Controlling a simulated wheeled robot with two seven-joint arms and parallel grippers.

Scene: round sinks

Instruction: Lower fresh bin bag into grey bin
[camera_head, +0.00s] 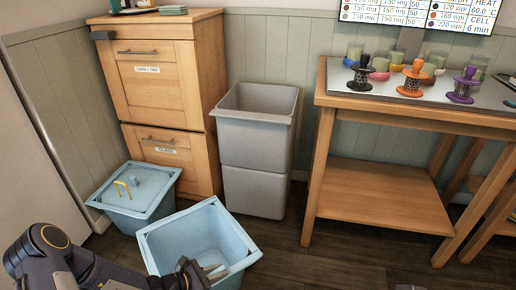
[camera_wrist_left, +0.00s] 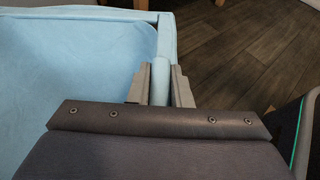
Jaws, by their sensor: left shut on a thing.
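The fresh bin bag (camera_head: 188,232) is a light blue, open-topped square shape with a thick rim, low at the front left of the grey bin. My left gripper (camera_head: 212,271) is shut on its near right rim. In the left wrist view the fingers (camera_wrist_left: 160,84) straddle the blue rim, with the bag's hollow inside (camera_wrist_left: 75,60) to the left. The grey bin (camera_head: 257,155) stands upright against the wall with its top open; its bottom inside is hidden.
A closed blue bag with a yellow tie (camera_head: 135,192) stands left of the fresh bag. A wooden cabinet (camera_head: 165,90) adjoins the grey bin on the left. A wooden table (camera_head: 385,190) with cups and stands is to the right. Dark floor (camera_head: 285,255) is clear between.

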